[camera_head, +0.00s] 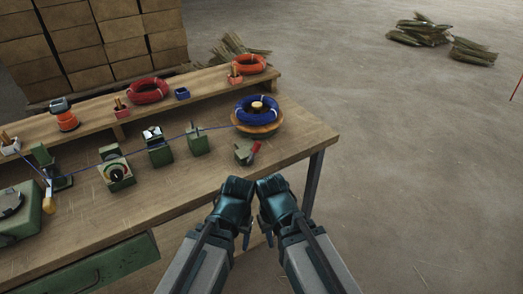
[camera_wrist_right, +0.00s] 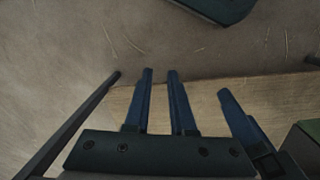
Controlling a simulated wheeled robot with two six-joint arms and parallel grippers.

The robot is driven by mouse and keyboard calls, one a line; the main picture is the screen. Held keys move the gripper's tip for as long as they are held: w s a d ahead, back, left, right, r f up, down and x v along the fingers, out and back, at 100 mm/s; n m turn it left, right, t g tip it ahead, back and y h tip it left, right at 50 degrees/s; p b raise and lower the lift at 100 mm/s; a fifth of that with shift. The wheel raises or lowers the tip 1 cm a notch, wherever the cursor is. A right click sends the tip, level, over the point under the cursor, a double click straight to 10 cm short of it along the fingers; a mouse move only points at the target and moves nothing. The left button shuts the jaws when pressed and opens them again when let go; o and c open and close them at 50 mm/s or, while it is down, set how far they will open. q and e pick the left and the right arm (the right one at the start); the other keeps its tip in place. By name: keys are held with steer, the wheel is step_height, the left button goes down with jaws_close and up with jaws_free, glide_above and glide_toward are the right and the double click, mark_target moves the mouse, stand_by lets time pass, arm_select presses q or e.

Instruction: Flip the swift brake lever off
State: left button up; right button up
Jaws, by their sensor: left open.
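The swift (camera_head: 258,127) is a round wooden disc at the table's right end, with a blue coil (camera_head: 256,108) around its central peg. Just in front of it stands a small green block (camera_head: 242,153) with a red lever (camera_head: 254,148) that leans up to the right. My left gripper (camera_head: 243,228) and right gripper (camera_head: 266,228) are side by side off the table's front edge, nearer to me than the lever and apart from it. The left is open and empty. In the right wrist view, the right gripper's fingers (camera_wrist_right: 160,85) stand slightly apart with nothing between them.
The wooden table (camera_head: 170,193) holds several green devices, including one with a black dial (camera_head: 116,172). A thin blue strand runs along them to the swift. A raised shelf (camera_head: 90,107) behind carries red and orange coils. Open floor lies to the right.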

steer(key=w+a+f+m+y+b, duration=0.1)
steer(key=y+b, duration=0.1)
steer(key=w+a+f+m+y+b, duration=0.1)
steer(key=w+f+y+b, duration=0.1)
steer(key=w+a+f+m+y+b, duration=0.1)
steer(key=a+f+b, duration=0.1)
steer(key=shift+w+f+g+y, duration=0.1)
steer(key=shift+w+g+y, duration=0.25)
steer(key=shift+g+y, duration=0.05)
jaws_close()
steer(key=w+r+m+t+y+b, duration=0.2)
steer(key=w+m+y+b, duration=0.2)
steer(key=w+y+b, duration=0.35)
steer(key=w+d+r+m+t+y+b, duration=0.2)
steer(key=w+d+r+t+y+b, duration=0.1)
steer(key=w+d+r+y, duration=0.1)
steer(key=w+d+r+m+t+y+b, duration=0.2)
steer(key=w+d+r+t+y+b, duration=0.1)
steer(key=d+r, duration=0.5)
steer(key=w+d+y+b, duration=0.1)
steer(key=w+d, duration=0.1)
steer(key=d, duration=0.1)
steer(key=shift+w+m+y, duration=0.35)
steer(key=shift+m, duration=0.05)
